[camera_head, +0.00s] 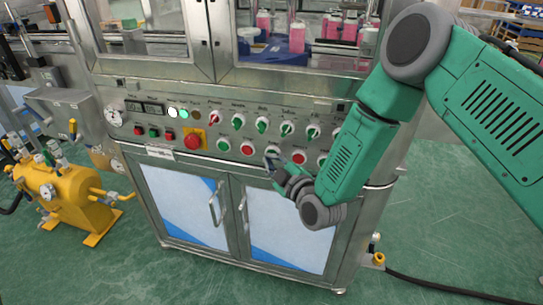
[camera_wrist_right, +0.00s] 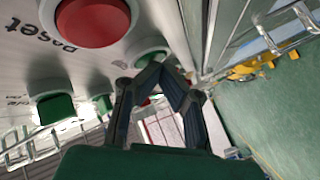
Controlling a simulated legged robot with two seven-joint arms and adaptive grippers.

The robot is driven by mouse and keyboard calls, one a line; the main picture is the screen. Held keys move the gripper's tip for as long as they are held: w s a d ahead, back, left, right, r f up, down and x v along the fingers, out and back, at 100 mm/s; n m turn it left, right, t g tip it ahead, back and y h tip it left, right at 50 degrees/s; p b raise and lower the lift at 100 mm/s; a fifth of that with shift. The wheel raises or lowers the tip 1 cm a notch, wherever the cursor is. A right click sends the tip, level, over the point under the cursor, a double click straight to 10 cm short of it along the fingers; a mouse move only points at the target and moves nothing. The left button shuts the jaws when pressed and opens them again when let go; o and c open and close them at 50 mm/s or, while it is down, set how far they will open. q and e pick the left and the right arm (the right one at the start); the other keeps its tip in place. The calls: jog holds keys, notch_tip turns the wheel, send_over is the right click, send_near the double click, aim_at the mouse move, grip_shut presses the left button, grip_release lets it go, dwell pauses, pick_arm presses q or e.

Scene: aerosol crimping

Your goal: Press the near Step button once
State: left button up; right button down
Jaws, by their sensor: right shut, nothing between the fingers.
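The machine's steel control panel (camera_head: 200,118) carries a lower row of red and green buttons. Their labels are too small to read in the head view, so I cannot tell which is the Step button. My right gripper (camera_head: 272,161) is shut and empty at this row, right of a red button (camera_head: 247,149). It partly hides a button (camera_head: 274,151) behind its fingertips. In the right wrist view the shut fingertips (camera_wrist_right: 165,68) lie close to a green button (camera_wrist_right: 150,54); contact cannot be told. My left gripper is out of view.
A large red button (camera_wrist_right: 93,20) and another green button (camera_wrist_right: 56,107) show in the right wrist view. Selector knobs (camera_head: 262,126) sit above the button row. A red emergency stop (camera_head: 193,140) is to the left. Door handles (camera_head: 243,208) stick out below. Green floor (camera_head: 420,230) is open at right.

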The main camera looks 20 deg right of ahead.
jog(key=shift+a, duration=0.1)
dwell(0.3)
jog(key=shift+s+a, duration=0.4)
jog(key=shift+s, duration=0.2)
jog(key=shift+p, duration=0.3)
jog(key=s+a, duration=0.1)
jog(key=s, duration=0.1)
jog(key=s+a+p, duration=0.1)
jog(key=s+a, duration=0.1)
jog(key=shift+s, duration=0.1)
jog(key=shift+d, duration=0.1)
dwell(0.6)
